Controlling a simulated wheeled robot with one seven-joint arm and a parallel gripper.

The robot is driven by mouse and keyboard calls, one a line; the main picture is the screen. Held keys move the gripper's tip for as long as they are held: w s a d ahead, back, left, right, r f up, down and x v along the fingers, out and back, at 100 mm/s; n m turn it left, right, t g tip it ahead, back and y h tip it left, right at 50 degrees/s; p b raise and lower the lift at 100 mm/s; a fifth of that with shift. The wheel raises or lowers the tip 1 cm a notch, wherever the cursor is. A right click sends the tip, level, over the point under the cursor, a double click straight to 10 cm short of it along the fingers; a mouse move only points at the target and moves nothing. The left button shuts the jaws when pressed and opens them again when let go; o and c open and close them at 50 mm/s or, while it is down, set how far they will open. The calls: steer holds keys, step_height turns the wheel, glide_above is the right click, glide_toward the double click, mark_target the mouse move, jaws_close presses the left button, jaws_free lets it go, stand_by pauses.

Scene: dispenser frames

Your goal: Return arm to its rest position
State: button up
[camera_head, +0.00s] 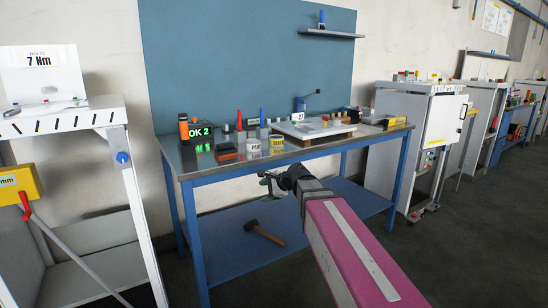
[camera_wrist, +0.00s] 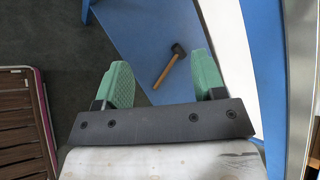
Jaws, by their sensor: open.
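My gripper (camera_wrist: 160,80) shows in the wrist view with two green fingers wide apart and nothing between them. In the head view my gripper (camera_head: 268,180) is at the end of my pink and grey arm, in front of the workbench and below the level of its top. It points toward the bench's open underside. My arm stretches forward from the lower right of the head view.
The blue-legged workbench (camera_head: 228,171) carries several small items and a white tray (camera_head: 312,129). A hammer (camera_head: 264,232) lies on its blue lower shelf and shows in the wrist view (camera_wrist: 169,66). White stands (camera_head: 120,130) are left; cabinets (camera_head: 415,130) are right. Dark floor is open at right.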

steer(key=s+d+f+n+g+h, duration=0.2)
steer(key=s+d+f+n+h, duration=0.2)
steer(key=s+d+f+n, duration=0.2)
steer(key=s+d+f+n+g+h, duration=0.3)
steer(key=s+d+f+n+h, duration=0.2)
steer(key=s+d+f, duration=0.5)
steer(key=d+f+n, duration=0.2)
steer(key=d+f, duration=0.3)
steer(key=f, duration=0.2)
steer(key=shift+s+d+f, duration=0.3)
steer(key=shift+s+f, duration=0.05)
